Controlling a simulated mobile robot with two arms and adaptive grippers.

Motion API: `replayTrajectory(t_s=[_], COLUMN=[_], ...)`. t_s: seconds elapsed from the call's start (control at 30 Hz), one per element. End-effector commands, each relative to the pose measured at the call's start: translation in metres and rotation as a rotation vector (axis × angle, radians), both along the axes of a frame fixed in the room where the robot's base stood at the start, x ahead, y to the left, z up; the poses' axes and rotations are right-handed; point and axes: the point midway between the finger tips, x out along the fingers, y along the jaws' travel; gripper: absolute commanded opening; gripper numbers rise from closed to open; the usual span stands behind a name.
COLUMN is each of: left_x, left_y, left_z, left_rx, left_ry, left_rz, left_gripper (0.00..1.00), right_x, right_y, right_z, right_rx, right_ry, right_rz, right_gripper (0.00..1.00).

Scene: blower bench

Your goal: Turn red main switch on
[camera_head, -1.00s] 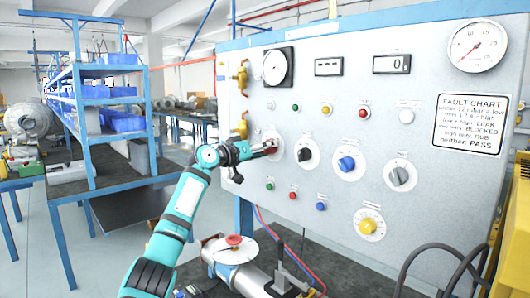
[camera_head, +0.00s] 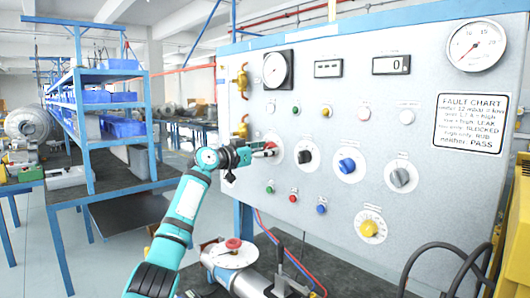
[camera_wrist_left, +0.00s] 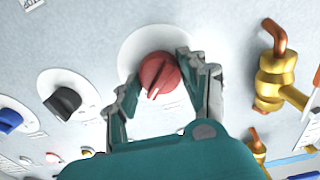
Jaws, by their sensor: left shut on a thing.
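The red main switch (camera_wrist_left: 158,72) is a round red knob with a pale pointer line, on a white round plate on the grey panel. In the left wrist view my left gripper (camera_wrist_left: 160,80) has one finger on each side of the knob and is shut on it. In the head view the left gripper (camera_head: 268,150) reaches the panel from the left, and the switch (camera_head: 271,146) is mostly hidden behind its fingers. The pointer's exact setting is hard to read. My right gripper is in neither view.
A black knob (camera_head: 305,156), a blue knob (camera_head: 347,165) and a grey knob (camera_head: 400,177) sit to the right on the panel. Brass valves (camera_head: 241,80) stick out at its left edge. A flanged metal pipe (camera_head: 232,256) lies on the bench below.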

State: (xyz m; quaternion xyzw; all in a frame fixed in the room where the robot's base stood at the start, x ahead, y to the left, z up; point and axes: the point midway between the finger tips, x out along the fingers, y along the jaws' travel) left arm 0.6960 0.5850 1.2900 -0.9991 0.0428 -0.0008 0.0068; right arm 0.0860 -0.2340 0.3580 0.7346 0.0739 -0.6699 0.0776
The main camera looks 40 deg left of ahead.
Motion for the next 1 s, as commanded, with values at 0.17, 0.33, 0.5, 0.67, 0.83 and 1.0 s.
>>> replayTrajectory(t_s=[0.17, 0.33, 0.5, 0.67, 0.83, 1.0], left_x=[0.001, 0.001, 0.001, 0.000, -0.003, -0.021], left_y=[-0.001, -0.001, -0.001, 0.000, 0.001, 0.003], left_z=[-0.004, -0.004, -0.003, -0.002, -0.001, -0.002], left_rx=[0.005, 0.004, 0.004, 0.002, 0.002, 0.005], left_ry=[0.010, 0.010, 0.006, 0.004, 0.003, 0.004], left_rz=[-0.002, -0.002, -0.001, -0.001, 0.001, 0.003], left_gripper=[0.11, 0.45, 0.67, 0.67, 0.67, 0.67], right_x=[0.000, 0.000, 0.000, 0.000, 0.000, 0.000], right_y=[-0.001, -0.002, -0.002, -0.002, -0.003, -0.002], right_z=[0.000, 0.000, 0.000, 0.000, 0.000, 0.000], right_rx=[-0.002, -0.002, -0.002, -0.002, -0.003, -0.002], right_ry=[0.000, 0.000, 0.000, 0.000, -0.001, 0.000], right_rz=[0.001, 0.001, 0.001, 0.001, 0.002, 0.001], right_gripper=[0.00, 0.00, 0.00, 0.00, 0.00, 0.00])
